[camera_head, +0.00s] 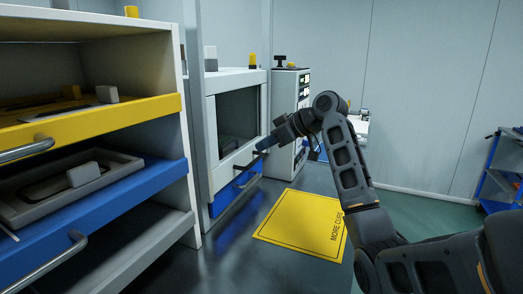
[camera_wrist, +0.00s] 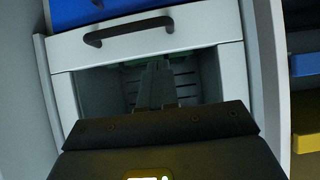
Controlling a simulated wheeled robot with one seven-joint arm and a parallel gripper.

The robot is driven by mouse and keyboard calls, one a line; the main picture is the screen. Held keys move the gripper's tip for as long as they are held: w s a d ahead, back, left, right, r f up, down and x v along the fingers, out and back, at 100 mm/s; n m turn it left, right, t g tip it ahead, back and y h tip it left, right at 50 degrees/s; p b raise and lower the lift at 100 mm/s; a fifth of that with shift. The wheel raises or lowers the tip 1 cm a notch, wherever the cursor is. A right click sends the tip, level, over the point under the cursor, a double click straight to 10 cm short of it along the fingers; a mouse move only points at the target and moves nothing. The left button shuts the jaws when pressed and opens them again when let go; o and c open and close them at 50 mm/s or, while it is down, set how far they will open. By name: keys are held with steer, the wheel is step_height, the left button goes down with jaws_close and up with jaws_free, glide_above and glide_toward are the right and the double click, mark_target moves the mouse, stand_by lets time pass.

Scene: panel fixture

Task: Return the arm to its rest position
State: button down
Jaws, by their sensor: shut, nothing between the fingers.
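My gripper (camera_head: 264,144) is at the end of my arm, just in front of the white cabinet (camera_head: 211,140) with a dark window-like opening (camera_head: 237,122). In the wrist view the shut fingers (camera_wrist: 157,84) show against that opening (camera_wrist: 205,85), with nothing between them. The wrist view looks upside down, with a dark bar handle (camera_wrist: 128,30) on the white front panel (camera_wrist: 190,35) above the fingers. I cannot tell whether the gripper touches the cabinet. My arm is bent and reaches in from the lower right.
A shelf unit with a yellow drawer (camera_head: 100,121) and a blue drawer (camera_head: 130,193) stands at the left. A blue drawer front (camera_head: 232,191) is low on the cabinet. A blue rack (camera_head: 497,180) stands far right.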

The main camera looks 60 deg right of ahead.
steer(key=v, duration=0.7)
steer(key=shift+r, duration=0.15)
steer(key=shift+s+d, duration=0.1)
